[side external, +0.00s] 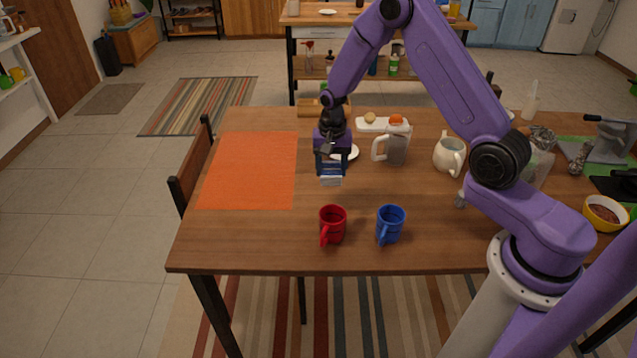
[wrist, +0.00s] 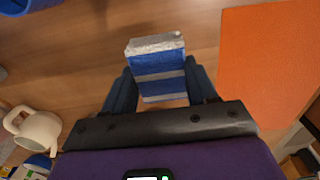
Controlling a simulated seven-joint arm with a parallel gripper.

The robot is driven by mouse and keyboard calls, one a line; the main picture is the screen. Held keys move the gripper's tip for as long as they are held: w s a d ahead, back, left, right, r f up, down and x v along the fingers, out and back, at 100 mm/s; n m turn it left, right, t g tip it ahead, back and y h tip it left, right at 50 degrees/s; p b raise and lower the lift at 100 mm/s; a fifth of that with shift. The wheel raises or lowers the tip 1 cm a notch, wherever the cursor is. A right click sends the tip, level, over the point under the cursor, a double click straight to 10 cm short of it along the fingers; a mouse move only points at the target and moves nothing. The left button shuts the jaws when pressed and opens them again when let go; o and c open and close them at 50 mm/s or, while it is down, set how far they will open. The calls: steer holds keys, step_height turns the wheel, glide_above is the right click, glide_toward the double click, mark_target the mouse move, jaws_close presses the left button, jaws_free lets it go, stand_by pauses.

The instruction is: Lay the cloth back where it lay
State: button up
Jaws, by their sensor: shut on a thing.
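The cloth (wrist: 156,68) is a small blue and white striped piece, folded or bunched, held between the two fingers of my gripper (wrist: 158,88) in the wrist view. In the side external view the cloth (side external: 331,176) shows as a pale blue and white patch at the fingertips of my gripper (side external: 331,168), which points down. It appears to be above the wooden table (side external: 270,240), though the exact gap cannot be told. It is behind the red mug and right of the orange mat.
An orange mat (side external: 250,170) lies at the table's left. A red mug (side external: 332,226) and a blue mug (side external: 390,224) stand near the front edge. A glass jug (side external: 396,146), a cream pitcher (side external: 449,155) and a white tray (side external: 372,124) stand behind. The front left is bare.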

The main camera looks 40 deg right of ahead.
glide_above(318, 193)
steer(key=f, duration=0.5)
steer(key=shift+s+f, duration=0.2)
steer(key=shift+f, duration=0.15)
steer(key=shift+w+f, duration=0.15)
steer(key=shift+f, duration=1.55)
steer(key=shift+f, duration=0.1)
steer(key=o, duration=1)
steer(key=shift+o, duration=0.2)
